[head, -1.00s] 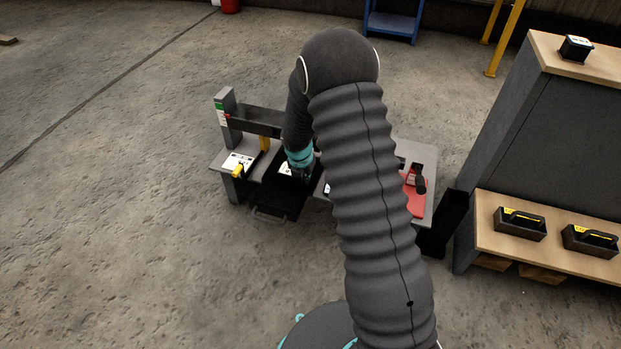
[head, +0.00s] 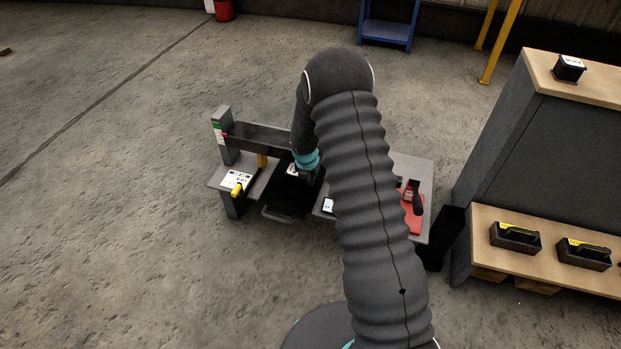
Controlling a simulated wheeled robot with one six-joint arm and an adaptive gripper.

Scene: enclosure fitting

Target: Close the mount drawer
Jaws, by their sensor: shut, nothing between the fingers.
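The mount drawer (head: 285,207) is a black tray in the grey workbench (head: 262,180), left of my arm. Its front, with a thin bar handle (head: 280,215), sticks out a little past the bench's front edge. My gripper (head: 308,180) points down over the drawer's right side, just below the teal wrist ring. It is small and dark here, looks shut and holds nothing visible. I cannot tell whether it touches the drawer. A white-labelled part shows beside it at the drawer's back. My arm hides the middle of the bench.
A yellow-handled item with a white label (head: 238,181) sits on the bench's left end. A dark beam on a post (head: 222,135) spans behind the drawer. A red part (head: 413,212) lies at the right end. A tall shelf unit (head: 530,150) stands right. Floor in front and left is clear.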

